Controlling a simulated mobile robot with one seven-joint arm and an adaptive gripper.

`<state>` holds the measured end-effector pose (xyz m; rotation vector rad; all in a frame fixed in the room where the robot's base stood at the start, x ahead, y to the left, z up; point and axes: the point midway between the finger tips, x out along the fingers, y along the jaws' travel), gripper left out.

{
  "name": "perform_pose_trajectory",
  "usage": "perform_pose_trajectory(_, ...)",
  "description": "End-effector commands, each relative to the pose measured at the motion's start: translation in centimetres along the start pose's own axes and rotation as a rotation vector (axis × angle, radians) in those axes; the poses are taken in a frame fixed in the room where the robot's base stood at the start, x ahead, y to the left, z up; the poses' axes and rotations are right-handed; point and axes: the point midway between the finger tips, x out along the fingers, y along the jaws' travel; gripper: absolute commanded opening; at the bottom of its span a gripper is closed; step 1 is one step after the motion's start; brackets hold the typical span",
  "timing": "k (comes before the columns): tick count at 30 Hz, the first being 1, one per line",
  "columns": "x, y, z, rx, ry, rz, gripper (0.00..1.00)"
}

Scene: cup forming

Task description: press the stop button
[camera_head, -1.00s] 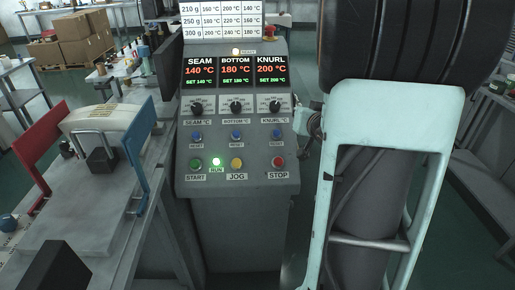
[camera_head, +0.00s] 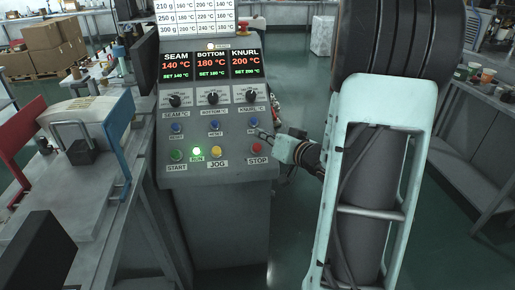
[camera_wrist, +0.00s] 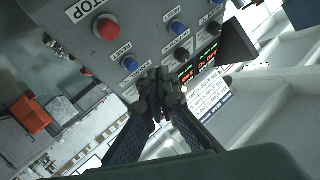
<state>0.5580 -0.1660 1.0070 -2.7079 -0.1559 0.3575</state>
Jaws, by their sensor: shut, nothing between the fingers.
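The red stop button (camera_head: 257,148) sits at the lower right of the grey control panel (camera_head: 225,172), above its STOP label. It also shows in the wrist view (camera_wrist: 106,27), at the upper left, with a rounded red cap. My gripper (camera_head: 262,135) is at the panel's right edge in the head view, a little above the stop button and by the KNURL reset button. In the wrist view my gripper (camera_wrist: 160,88) has its fingertips together and empty, below and right of the stop button. The fingers look apart from the red cap.
A green start button (camera_head: 177,155), lit green run lamp (camera_head: 197,152) and yellow jog button (camera_head: 216,151) share the stop button's row. Blue reset buttons (camera_head: 215,125) and black knobs (camera_head: 212,98) lie above. Open floor (camera_head: 300,240) shows right of the panel.

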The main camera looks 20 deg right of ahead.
Motion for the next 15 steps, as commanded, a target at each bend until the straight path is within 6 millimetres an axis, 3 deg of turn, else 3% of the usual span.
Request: perform_pose_trajectory(15,4.7,3.5,3.7,0.002,-0.001,0.0,0.0)
